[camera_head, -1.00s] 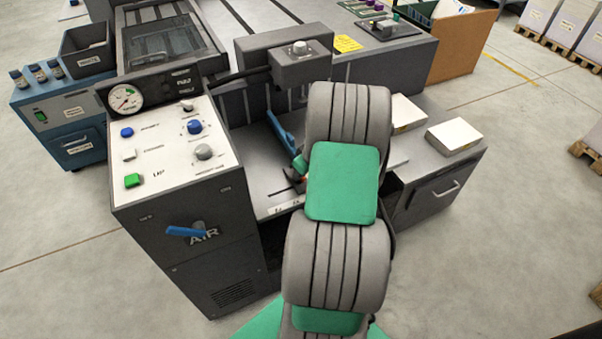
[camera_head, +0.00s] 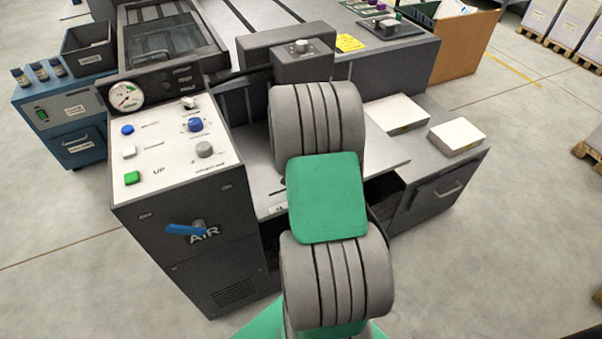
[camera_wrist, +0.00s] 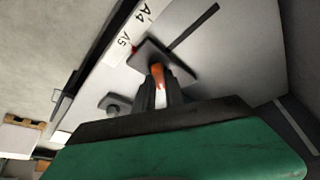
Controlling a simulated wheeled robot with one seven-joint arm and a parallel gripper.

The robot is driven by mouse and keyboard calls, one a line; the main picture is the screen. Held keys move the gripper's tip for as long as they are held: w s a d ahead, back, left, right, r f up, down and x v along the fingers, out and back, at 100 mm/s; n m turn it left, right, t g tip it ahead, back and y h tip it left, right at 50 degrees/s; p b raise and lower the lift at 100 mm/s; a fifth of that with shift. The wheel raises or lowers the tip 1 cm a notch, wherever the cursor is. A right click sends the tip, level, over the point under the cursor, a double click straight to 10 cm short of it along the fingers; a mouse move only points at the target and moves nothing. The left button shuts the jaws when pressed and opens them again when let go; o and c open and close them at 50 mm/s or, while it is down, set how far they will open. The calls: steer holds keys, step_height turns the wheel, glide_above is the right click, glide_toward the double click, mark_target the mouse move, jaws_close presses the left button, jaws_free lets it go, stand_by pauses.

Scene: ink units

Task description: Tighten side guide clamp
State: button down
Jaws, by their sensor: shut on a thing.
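My gripper (camera_wrist: 161,97) shows in the wrist view, its dark fingers shut on the orange clamp handle (camera_wrist: 157,71). The handle stands on a dark clamp plate (camera_wrist: 143,50) lying on the grey feed table (camera_wrist: 236,55). A slot (camera_wrist: 194,27) runs away from the plate. A white scale strip (camera_wrist: 132,32) marked A4 and A5 lies beside it. In the head view my arm covers the gripper, the clamp and the side guide; part of the feed table (camera_head: 255,165) shows.
A control panel (camera_head: 168,150) with buttons, knobs and a gauge stands left of my arm. A blue AIR lever (camera_head: 186,231) sticks out of its front. Paper stacks (camera_head: 456,135) lie on the right-hand cabinet. A small dark knob (camera_wrist: 115,103) sits near the clamp plate.

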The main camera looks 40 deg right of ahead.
steer(key=shift+m+g, duration=0.4)
steer(key=shift+m, duration=0.7)
steer(key=c, duration=1.4)
jaws_free()
steer(key=v, duration=0.7)
steer(key=shift+a+r, duration=0.3)
steer(key=shift+r, duration=0.05)
